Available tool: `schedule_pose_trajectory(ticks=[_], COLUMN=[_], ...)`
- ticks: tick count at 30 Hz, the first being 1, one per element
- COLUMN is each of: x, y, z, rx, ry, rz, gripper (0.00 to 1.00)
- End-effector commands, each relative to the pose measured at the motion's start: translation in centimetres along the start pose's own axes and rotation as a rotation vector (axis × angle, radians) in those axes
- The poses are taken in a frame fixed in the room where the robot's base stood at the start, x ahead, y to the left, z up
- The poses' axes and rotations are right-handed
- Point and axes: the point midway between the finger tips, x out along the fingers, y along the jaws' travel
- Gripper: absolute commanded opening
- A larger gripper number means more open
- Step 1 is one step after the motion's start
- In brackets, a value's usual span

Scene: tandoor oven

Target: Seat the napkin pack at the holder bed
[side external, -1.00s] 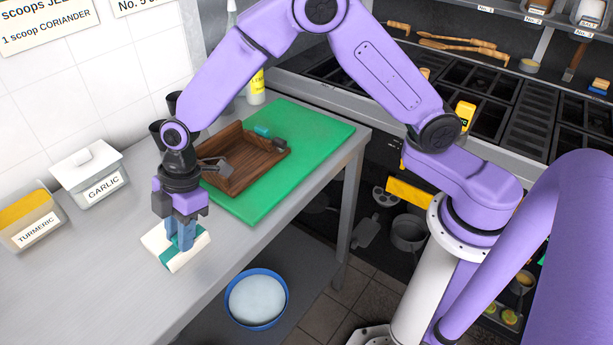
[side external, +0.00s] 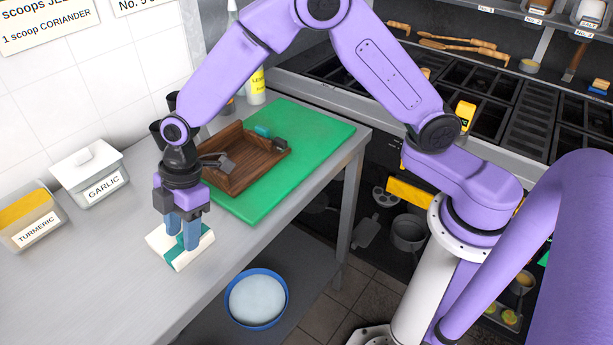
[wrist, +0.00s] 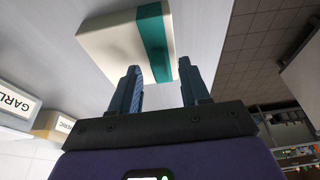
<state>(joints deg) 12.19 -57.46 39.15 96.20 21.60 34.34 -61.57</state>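The napkin pack (side external: 202,247) is a flat cream block with a teal band, lying on the steel counter near its front edge. It also shows in the wrist view (wrist: 108,38). My gripper (side external: 182,246) points down over the pack, with its blue fingers at the teal band. In the wrist view my gripper (wrist: 159,66) has its fingers apart, with a clear gap between them and the pack just beyond the tips. I cannot tell whether the tips touch it. A brown wooden tray (side external: 246,181), apparently the holder, lies on the green mat; its floor looks empty of napkins.
The green mat (side external: 318,130) lies behind and right of the pack. A grey lever-like part (side external: 215,160) stands at the tray's left side, and a teal block (side external: 262,131) at its back. Garlic (side external: 90,175) and turmeric (side external: 30,218) tubs stand left. Bare counter lies at front left.

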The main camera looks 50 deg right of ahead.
Motion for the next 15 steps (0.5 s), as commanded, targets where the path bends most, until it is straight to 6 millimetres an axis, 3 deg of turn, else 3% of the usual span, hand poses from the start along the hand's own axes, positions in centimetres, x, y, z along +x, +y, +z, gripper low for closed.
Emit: schedule_pose_trajectory(ticks=[8, 15], x=[-0.4, -3.9], y=[0.1, 0.1], z=[-0.1, -0.1], rx=[0.0, 0.0], ry=[0.002, 0.006], rz=[0.002, 0.005], gripper=[0.46, 0.46])
